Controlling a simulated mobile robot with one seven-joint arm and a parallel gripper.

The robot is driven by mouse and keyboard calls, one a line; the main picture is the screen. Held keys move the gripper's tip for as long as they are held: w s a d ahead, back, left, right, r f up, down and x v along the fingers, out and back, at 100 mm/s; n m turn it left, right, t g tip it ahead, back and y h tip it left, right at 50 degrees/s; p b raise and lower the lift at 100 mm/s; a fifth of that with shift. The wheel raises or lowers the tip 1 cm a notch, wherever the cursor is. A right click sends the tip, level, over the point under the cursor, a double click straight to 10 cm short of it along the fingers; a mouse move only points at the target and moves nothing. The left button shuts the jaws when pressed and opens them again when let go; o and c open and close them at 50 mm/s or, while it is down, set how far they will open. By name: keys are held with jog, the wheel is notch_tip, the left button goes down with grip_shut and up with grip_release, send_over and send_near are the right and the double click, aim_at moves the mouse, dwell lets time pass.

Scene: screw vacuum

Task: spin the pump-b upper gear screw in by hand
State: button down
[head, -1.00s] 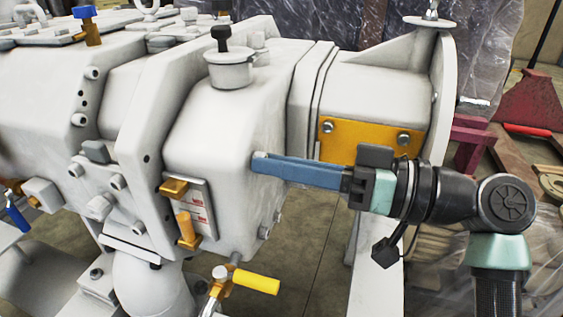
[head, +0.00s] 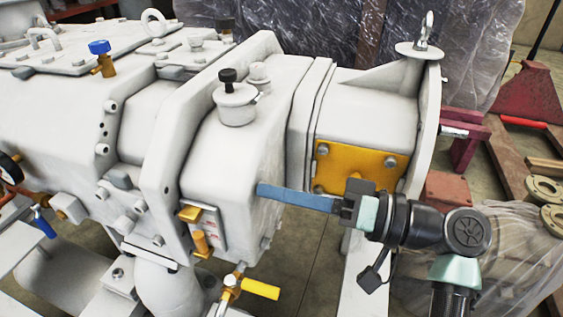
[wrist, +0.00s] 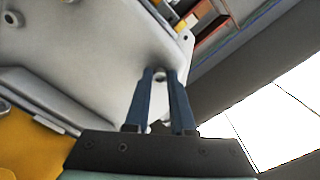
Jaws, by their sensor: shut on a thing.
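The pump's white gear housing (head: 240,155) fills the middle of the head view, and its flat face shows in the wrist view (wrist: 80,60). My gripper (head: 262,191) reaches in from the right, its blue fingertips at the housing's right side. In the wrist view, my gripper (wrist: 160,75) has its two long fingers nearly parallel around a small pale screw head (wrist: 159,74) at the housing face. The gripper is shut on this screw. In the head view the fingers and housing hide the screw. How deep it sits cannot be told.
An orange-yellow plate (head: 345,168) with bolts is just above my gripper. A yellow-handled valve (head: 260,289) is below the housing. A white flange (head: 430,120) rises at the right. Wrapped goods (head: 520,240) and a maroon stand (head: 465,140) stand beyond my arm.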

jog(key=m+p, duration=0.2)
jog(key=p, duration=0.2)
jog(key=r+m+p, duration=0.1)
jog(key=m+p, duration=0.1)
jog(key=p, duration=0.2)
jog(key=shift+m, duration=0.4)
jog(key=shift+d+f+m+p, duration=0.1)
jog(key=shift+f+m+p, duration=0.1)
jog(key=shift+m+p, duration=3.1)
jog(key=shift+f+m+p, duration=0.15)
jog(key=shift+m+p, duration=2.65)
jog(key=shift+p, duration=1)
jog(key=c, duration=0.8)
grip_release()
jog(key=shift+o, duration=0.2)
